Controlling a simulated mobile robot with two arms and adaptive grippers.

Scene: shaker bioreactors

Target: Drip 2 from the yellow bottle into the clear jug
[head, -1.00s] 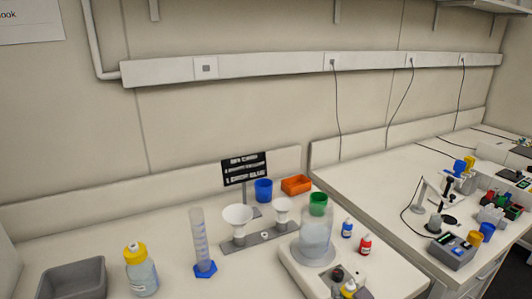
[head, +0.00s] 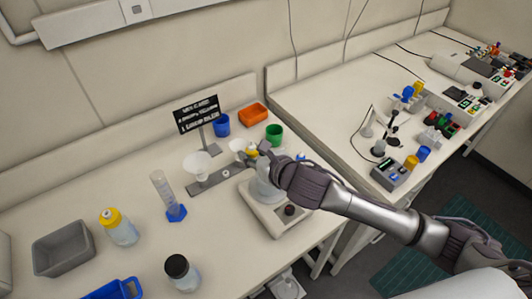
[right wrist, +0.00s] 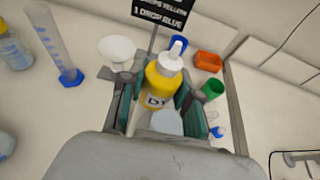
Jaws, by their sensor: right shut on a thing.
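My right gripper (head: 264,160) is shut on the yellow bottle (right wrist: 160,92), a small dropper bottle with a white cap. In the head view only a little yellow of the bottle (head: 252,153) shows at the fingertips. The gripper holds it close above the clear jug (head: 262,190), which stands on a white device with a dark knob. The gripper hides part of the jug's top. In the right wrist view the bottle's cap points away toward the sign. I cannot tell its exact tilt or see a drop. My left gripper is not in view.
A sign (head: 197,114), white funnels (head: 199,166), a blue cup (head: 221,125), an orange tray (head: 253,113) and a green cup (head: 274,134) stand behind. A measuring cylinder (head: 163,192), capped bottles (head: 122,228) and a grey bin (head: 63,250) are left. A small blue bottle (right wrist: 219,131) is near.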

